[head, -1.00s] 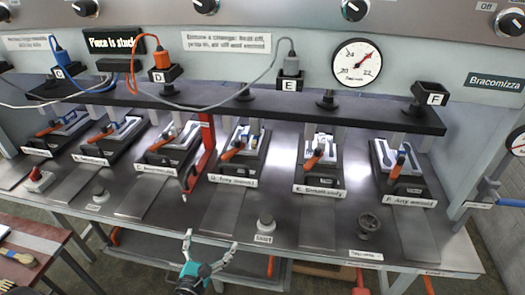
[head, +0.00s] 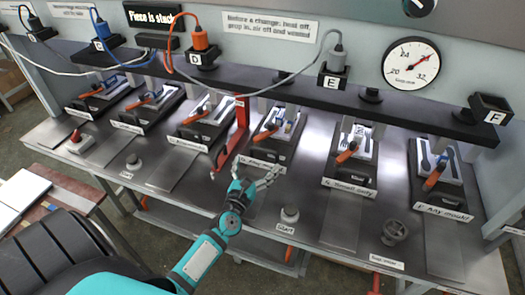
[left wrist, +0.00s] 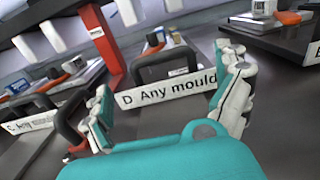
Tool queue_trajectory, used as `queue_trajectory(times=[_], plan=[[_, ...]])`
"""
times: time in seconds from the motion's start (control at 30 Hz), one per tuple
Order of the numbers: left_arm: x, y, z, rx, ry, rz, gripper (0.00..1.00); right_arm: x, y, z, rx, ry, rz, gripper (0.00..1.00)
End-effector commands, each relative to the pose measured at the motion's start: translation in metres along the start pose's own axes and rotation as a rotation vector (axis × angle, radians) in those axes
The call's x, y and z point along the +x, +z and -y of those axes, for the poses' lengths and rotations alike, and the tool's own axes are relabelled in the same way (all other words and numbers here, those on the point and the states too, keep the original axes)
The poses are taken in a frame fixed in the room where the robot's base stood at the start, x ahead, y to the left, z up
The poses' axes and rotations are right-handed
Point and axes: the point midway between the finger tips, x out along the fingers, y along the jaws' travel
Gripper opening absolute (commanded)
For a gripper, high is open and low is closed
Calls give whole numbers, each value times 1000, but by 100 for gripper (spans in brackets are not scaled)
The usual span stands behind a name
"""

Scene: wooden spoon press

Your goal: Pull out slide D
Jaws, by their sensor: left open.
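Slide D (head: 272,145) is a dark slide with an orange-handled piece on top, in the middle of the row of slides on the metal bench. Its front label reads "D Any mould" in the left wrist view (left wrist: 165,90), with a dark loop handle (left wrist: 168,62) just behind the label. My left gripper (head: 256,178) is open and empty just in front of slide D. In the left wrist view, its two fingers (left wrist: 165,100) stand at either side of the label, apart from the handle as far as I can tell. My right gripper is not in view.
A red upright bar (head: 241,112) with a foot stands left of slide D. Slide C (head: 208,120) lies beyond it, slide E (head: 350,160) to the right. A Start button (head: 290,215) and a dark knob (head: 396,232) are on the bench front. A dark rail (head: 270,95) runs above.

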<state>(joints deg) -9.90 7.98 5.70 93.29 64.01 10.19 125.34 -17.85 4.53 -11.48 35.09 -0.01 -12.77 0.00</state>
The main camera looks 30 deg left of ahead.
Motion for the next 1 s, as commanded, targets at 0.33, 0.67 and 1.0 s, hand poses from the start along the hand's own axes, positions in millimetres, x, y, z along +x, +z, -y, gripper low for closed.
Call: queue_trajectory(times=[0.33,0.67,1.0], plan=[[53,0,0,2,0,0,100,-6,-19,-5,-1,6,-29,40],[59,-1,0,1,-1,-1,100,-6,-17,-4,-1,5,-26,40],[59,-1,0,1,-1,-1,63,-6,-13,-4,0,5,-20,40]])
